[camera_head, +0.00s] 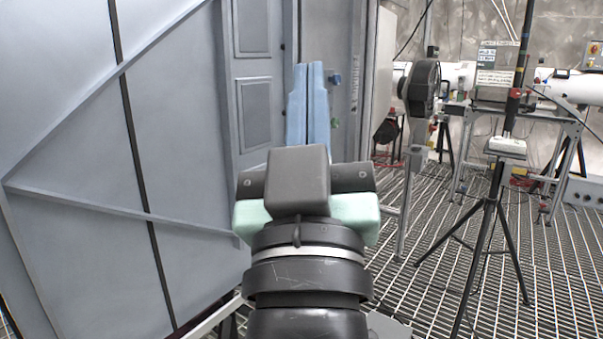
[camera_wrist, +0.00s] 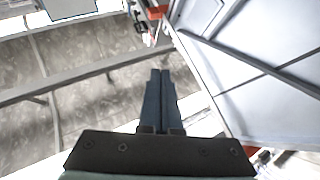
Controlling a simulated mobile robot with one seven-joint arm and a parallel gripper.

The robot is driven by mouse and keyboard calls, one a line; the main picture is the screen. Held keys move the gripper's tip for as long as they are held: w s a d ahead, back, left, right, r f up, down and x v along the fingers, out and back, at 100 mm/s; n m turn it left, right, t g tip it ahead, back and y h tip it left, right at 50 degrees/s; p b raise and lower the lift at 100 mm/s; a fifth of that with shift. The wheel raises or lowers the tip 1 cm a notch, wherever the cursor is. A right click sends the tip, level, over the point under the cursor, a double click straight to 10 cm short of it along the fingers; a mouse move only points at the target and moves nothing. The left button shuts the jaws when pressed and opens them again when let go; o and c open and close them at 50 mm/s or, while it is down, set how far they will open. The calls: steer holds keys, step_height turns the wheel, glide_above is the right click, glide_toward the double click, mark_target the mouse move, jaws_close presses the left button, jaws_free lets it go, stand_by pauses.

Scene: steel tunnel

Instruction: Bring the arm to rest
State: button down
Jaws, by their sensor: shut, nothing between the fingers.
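My gripper (camera_head: 308,98) is in the middle of the head view, at the end of my dark arm, with its two blue fingers pointing up and away. The fingers lie side by side with no object between them. In the wrist view my gripper (camera_wrist: 160,78) shows the same two fingers pressed together, empty. In the head view the fingers overlap the grey panelled door (camera_head: 257,110) behind them. Whether they touch it cannot be told, but no contact shows.
A large grey metal wall (camera_head: 70,120) with diagonal ribs fills the left. At right a black tripod (camera_head: 488,205) carries a small white box (camera_head: 506,146) on the grated floor (camera_head: 400,290). A round black device (camera_head: 424,88) on a post stands right of my gripper. Open grating lies between.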

steer(key=s+r+m+t+p, duration=0.2)
steer(key=s+r+p, duration=0.2)
steer(key=s+r, duration=0.5)
step_height(320, 180, up, 36)
steer(key=w+p, duration=0.2)
steer(key=p, duration=3.2)
steer(key=shift+w+a+p, duration=0.35)
steer(key=shift+p, duration=0.05)
